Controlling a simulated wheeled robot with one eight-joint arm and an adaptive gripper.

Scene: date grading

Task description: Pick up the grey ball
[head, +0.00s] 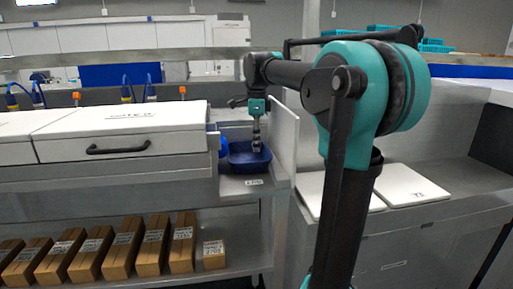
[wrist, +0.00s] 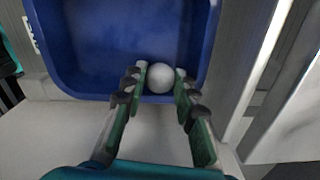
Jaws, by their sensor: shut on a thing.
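The grey ball (wrist: 160,77) shows in the wrist view between the two fingertips of my gripper (wrist: 160,80), near the wall of a blue tray. My gripper is shut on the ball, one finger on each side. The blue tray (wrist: 105,40) is under the gripper in the wrist view. In the head view my gripper (head: 257,147) reaches down into the blue tray (head: 240,166); the ball is hidden there.
A white upright panel (head: 284,138) stands close to the right of the tray. A white lidded box (head: 120,130) with a black handle is to the left. Several brown cartons (head: 152,245) sit on the lower shelf. White boards (head: 403,185) lie on the right counter.

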